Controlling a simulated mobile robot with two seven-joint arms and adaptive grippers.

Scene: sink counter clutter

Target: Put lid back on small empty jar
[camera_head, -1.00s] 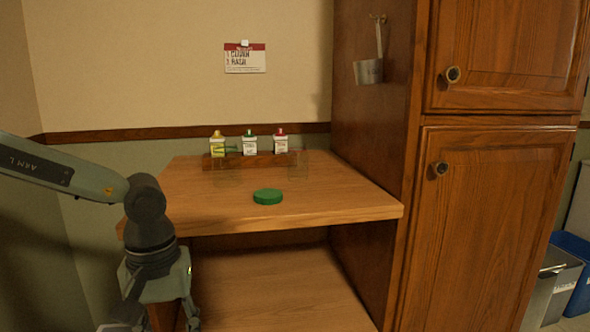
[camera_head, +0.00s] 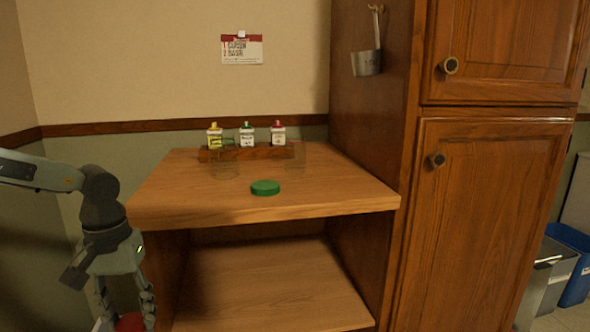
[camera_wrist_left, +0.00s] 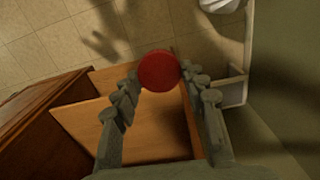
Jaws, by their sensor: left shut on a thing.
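My left gripper (camera_head: 127,308) hangs low at the left, beside and below the counter's front left corner. It is shut on a round red lid (camera_head: 131,322), cut off by the bottom edge. The left wrist view shows the red lid (camera_wrist_left: 159,71) pinched between the fingertips. A green lid (camera_head: 265,188) lies flat on the counter. Two clear glass jars stand near the back, faint against the wood: one at the left (camera_head: 224,166) and one at the right (camera_head: 297,160). Their contents and openings are hard to make out. My right gripper is out of view.
The wooden counter (camera_head: 210,203) is clear at its front. A wooden rack (camera_head: 252,154) with several small spice containers (camera_head: 247,138) stands at the back. A lower shelf (camera_head: 265,290) is empty. A tall cabinet (camera_head: 490,220) bounds the right side.

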